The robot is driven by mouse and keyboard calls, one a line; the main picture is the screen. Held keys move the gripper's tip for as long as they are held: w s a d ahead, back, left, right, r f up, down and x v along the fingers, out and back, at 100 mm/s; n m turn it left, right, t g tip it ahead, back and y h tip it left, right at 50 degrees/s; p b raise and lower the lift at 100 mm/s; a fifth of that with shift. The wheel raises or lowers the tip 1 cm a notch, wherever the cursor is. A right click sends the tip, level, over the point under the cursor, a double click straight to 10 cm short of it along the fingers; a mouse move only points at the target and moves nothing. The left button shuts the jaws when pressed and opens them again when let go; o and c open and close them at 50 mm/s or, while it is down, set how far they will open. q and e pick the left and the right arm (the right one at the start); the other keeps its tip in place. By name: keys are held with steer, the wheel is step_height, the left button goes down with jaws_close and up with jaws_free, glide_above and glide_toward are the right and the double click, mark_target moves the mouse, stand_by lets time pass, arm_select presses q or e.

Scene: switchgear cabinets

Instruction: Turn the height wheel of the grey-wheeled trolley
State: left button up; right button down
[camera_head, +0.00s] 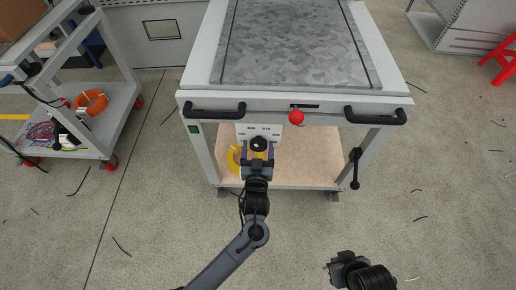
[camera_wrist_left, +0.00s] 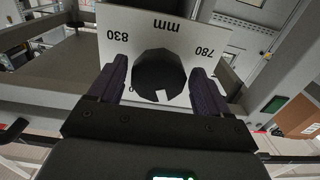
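The grey-wheeled trolley (camera_head: 196,98) stands in the middle of the head view, with a grey caster (camera_head: 333,196) under its right leg. Its height wheel, a round black knob (camera_head: 258,143), sits on a white scale plate (camera_head: 271,131) below the top's front edge. The left wrist view shows the knob (camera_wrist_left: 160,76) close up, with a white mark and figures 830 and 780 around it. My left gripper (camera_head: 258,153) has one finger on each side of the knob, with narrow gaps visible. My right gripper (camera_head: 336,264) is low at the right, away from the trolley; its fingers are unclear.
Two black handles and a red ball knob (camera_head: 296,117) stick out from the trolley's front. A black crank (camera_head: 355,168) hangs at its right leg. A yellow coil (camera_head: 235,158) lies on the lower shelf. A red-wheeled trolley (camera_head: 120,105) stands left. Floor in front is mostly free.

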arm_select(q)
steer(key=c, duration=0.8)
steer(key=shift+r+m+p, duration=0.15)
steer(key=shift+m+p, duration=0.35)
steer(key=shift+p, duration=0.25)
steer(key=m+p, duration=0.2)
steer(key=p, duration=0.1)
steer(key=shift+r+m, duration=0.1)
steer(key=shift+m, duration=0.3)
steer(key=m+p, duration=0.3)
steer(key=shift+m+p, duration=0.55)
steer(key=shift+m, duration=0.75)
steer(key=shift+f, duration=0.2)
steer(key=o, duration=1.1)
steer(key=shift+c, duration=0.2)
